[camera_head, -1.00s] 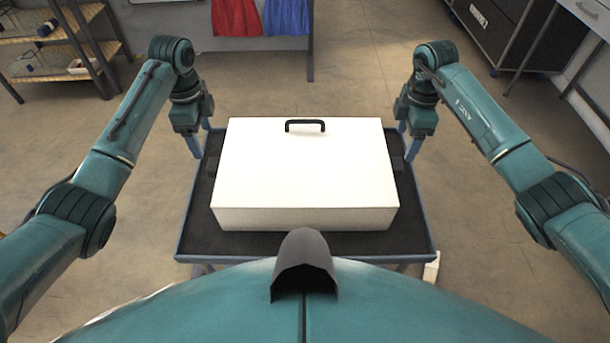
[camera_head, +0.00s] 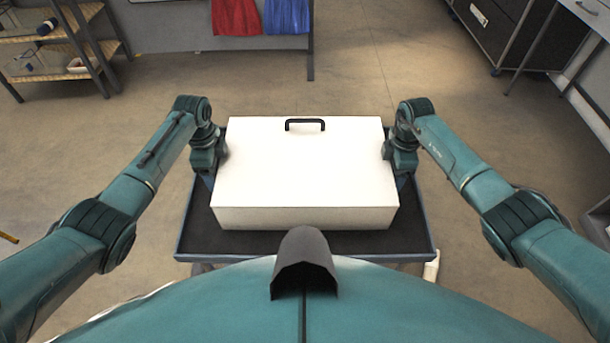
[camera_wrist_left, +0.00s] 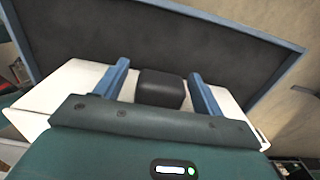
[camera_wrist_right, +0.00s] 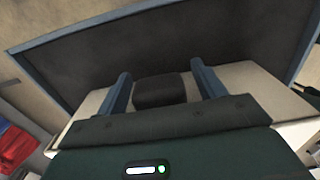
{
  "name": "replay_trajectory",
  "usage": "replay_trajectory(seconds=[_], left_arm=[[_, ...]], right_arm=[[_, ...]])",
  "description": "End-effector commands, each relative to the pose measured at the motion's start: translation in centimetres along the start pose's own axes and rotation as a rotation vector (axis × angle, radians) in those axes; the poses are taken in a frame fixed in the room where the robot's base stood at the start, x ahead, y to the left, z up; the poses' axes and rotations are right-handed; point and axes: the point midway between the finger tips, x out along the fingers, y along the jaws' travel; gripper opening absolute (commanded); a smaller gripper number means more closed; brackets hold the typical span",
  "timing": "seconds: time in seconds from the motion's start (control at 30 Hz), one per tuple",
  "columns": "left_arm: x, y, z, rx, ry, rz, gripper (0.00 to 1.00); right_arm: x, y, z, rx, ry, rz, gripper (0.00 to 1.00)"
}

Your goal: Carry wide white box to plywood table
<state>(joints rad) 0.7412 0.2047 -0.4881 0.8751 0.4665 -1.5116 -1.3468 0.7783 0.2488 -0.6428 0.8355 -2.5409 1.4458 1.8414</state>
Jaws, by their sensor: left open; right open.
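The wide white box (camera_head: 304,165) sits on a dark-topped cart (camera_head: 270,243) with a blue rim, right in front of me. It has a black handle on top near its far edge. My left gripper (camera_head: 208,180) is at the box's left side; in the left wrist view its two blue fingers (camera_wrist_left: 160,80) stand open on either side of a black side grip (camera_wrist_left: 161,90). My right gripper (camera_wrist_right: 160,82) is at the right side, its fingers open around a matching black side grip (camera_wrist_right: 159,90). Contact with the grips cannot be told. No plywood table is clearly identifiable.
A shelf rack (camera_head: 75,50) stands at the far left. Red (camera_head: 237,17) and blue (camera_head: 286,16) garments hang at the back. A dark case (camera_head: 505,30) and a pale table (camera_head: 590,12) are at the upper right.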

Motion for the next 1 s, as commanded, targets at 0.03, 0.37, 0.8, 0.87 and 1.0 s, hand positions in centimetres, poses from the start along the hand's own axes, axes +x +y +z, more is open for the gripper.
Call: replay_trajectory(seconds=[0.03, 0.37, 0.8, 0.87, 1.0], left_arm=[[0.02, 0.00, -0.01, 0.000, 0.000, 0.000, 0.69], [-0.02, -0.01, 0.01, 0.000, 0.000, 0.000, 0.54], [-0.04, -0.01, 0.03, -0.001, 0.000, 0.000, 0.18], [-0.04, -0.01, 0.04, -0.001, 0.000, 0.000, 0.13], [-0.04, -0.01, 0.04, -0.001, 0.000, 0.000, 0.02]], right_arm=[[0.02, 0.00, -0.01, 0.000, 0.000, 0.000, 0.69], [-0.02, -0.01, -0.02, 0.000, 0.000, 0.000, 0.54], [-0.04, 0.00, 0.00, 0.001, 0.000, 0.000, 0.18], [-0.05, 0.00, 0.00, 0.001, 0.000, 0.000, 0.13], [-0.05, 0.00, 0.01, 0.001, 0.000, 0.000, 0.02]])
